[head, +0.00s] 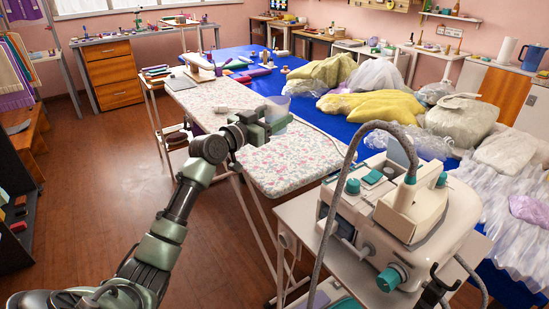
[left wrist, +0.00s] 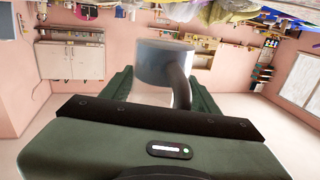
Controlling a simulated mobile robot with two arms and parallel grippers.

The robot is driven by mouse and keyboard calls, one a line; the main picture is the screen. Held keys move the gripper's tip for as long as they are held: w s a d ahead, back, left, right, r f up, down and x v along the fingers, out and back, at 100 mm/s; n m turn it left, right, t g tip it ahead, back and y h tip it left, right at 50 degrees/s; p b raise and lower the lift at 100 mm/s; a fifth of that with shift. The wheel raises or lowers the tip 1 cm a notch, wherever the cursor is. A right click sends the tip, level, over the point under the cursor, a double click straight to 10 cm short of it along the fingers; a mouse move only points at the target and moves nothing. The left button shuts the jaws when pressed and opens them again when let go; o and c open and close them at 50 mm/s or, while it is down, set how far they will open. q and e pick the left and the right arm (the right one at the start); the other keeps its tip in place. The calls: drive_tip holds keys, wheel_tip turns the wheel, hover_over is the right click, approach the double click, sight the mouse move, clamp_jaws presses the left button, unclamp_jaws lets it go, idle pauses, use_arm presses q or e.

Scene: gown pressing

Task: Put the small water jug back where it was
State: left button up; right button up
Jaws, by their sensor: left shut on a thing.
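The small water jug (head: 277,105), pale and see-through, is at my left gripper (head: 268,128), above the floral ironing board (head: 290,165). The gripper is shut on the jug. In the left wrist view the jug (left wrist: 163,62) shows between the green fingers, with a grey-blue end and a dark curved handle. The head view does not clearly show whether the jug's base touches the board. My right gripper is not in view.
A steam station (head: 440,215) with a grey hose stands on a cart at the right. A blue table (head: 318,117) behind the board carries yellow and plastic-wrapped garments. A pale item (head: 228,109) lies on the board. Open wooden floor (head: 110,165) is at the left.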

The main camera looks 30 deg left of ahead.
use_arm(q)
wheel_tip(320, 180, down, 8)
drive_tip(key=shift+f+b, duration=0.15)
drive_tip(key=shift+b, duration=0.25)
drive_tip(key=shift+f+b, duration=0.45)
drive_tip(key=shift+f, duration=1.75)
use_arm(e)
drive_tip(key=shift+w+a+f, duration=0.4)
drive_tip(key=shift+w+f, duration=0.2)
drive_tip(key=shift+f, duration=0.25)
use_arm(q)
drive_tip(key=shift+f, duration=0.1)
drive_tip(key=o, duration=1.6)
drive_tip(key=shift+o, duration=0.4)
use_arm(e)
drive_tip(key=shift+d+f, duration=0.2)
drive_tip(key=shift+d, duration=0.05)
